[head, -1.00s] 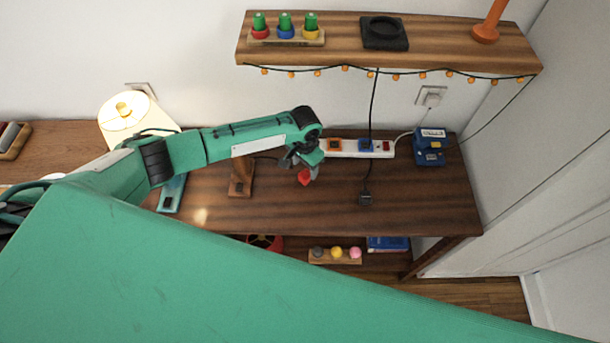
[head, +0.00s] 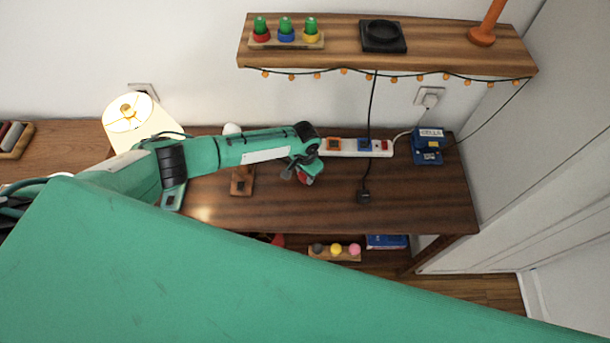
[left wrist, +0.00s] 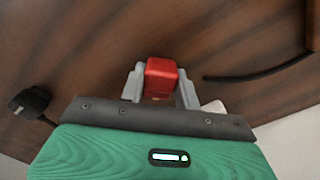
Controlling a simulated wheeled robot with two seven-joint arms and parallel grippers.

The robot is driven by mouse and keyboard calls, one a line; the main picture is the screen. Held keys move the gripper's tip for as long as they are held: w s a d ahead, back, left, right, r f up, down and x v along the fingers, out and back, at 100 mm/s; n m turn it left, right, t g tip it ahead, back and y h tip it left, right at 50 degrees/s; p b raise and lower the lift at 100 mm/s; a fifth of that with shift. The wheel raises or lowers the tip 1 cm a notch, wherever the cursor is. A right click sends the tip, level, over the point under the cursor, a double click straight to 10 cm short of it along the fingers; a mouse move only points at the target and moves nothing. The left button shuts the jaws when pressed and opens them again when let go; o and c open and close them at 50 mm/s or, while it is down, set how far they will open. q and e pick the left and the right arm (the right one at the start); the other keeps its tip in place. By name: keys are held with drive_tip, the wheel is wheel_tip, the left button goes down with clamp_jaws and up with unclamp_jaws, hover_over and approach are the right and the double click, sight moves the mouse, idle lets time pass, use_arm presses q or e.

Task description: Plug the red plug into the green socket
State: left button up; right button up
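My left gripper (left wrist: 160,88) is shut on the red plug (left wrist: 162,76), which sits between its two grey fingers in the left wrist view. In the head view, the gripper (head: 298,172) and the red plug (head: 305,179) are above the table, just in front of the left end of the white power strip (head: 348,153). The strip shows an orange socket (head: 333,144), a blue socket (head: 364,145) with a black cord, and a red switch. I see no green socket; the strip's left end is hidden by my arm. My right gripper is not in view.
A black plug (head: 363,196) lies on the table (head: 420,195) to the right; it also shows in the left wrist view (left wrist: 30,102). A blue device (head: 428,147) stands at the back right. A shelf (head: 440,50) overhangs behind. The front right of the table is clear.

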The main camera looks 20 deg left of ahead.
use_arm(q)
drive_tip(key=shift+c, duration=0.7)
drive_tip(key=shift+r, duration=0.1)
